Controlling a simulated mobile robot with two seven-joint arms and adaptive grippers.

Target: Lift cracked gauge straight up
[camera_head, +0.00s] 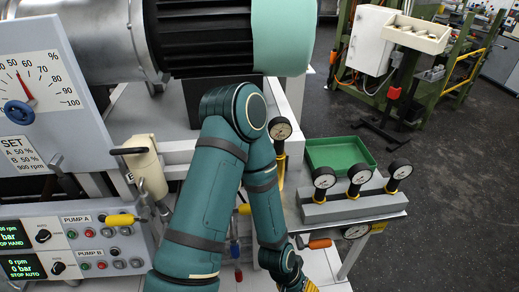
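Several round dial gauges with black rims are in view. One gauge (280,128) stands on a yellow fitting just right of my arm's elbow. Three more gauges stand upright in a row on a grey block: a left one (325,177), a middle one (360,173) and a right one (400,168). Another dial (355,231) shows below the shelf's front edge. No crack can be made out on any dial at this size.
A green tray (340,153) sits behind the grey block (345,206). An orange-handled tool (319,243) is near the shelf's front. A pump panel (75,245) with yellow handles stands at left. A large motor (205,38) fills the top. Open floor lies at right.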

